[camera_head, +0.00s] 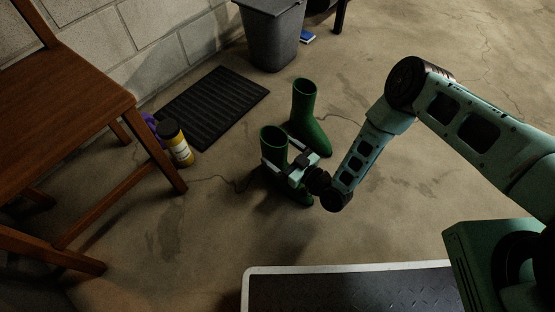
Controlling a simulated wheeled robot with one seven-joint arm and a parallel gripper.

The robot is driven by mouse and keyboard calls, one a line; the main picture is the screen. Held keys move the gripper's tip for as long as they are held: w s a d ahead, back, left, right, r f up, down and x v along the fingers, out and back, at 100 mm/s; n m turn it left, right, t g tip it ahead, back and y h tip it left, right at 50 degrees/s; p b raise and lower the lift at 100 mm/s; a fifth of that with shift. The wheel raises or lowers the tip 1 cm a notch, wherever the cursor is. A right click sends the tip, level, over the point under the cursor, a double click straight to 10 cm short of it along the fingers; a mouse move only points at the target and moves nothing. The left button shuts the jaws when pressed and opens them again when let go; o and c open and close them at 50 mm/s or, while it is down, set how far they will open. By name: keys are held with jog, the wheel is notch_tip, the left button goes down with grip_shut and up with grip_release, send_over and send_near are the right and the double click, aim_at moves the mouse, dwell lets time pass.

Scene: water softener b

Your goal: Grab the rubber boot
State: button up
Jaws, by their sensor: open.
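Two green rubber boots stand upright on the concrete floor. The nearer boot (273,143) is partly hidden behind my gripper, and its toe shows below the gripper. The farther boot (304,103) stands just behind and to the right, with its toe pointing right. My gripper (275,160) is open at the nearer boot, with a light finger showing on its left side and another near its right side. I cannot tell whether the fingers touch the boot.
A wooden chair (62,95) fills the left. A yellow bottle with a black cap (177,147) and a purple item (150,122) stand beside it. A black ribbed mat (213,104) and a grey bin (270,38) lie behind. Open floor extends right of the boots.

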jog(key=shift+r, duration=0.1)
jog(key=c, duration=1.7)
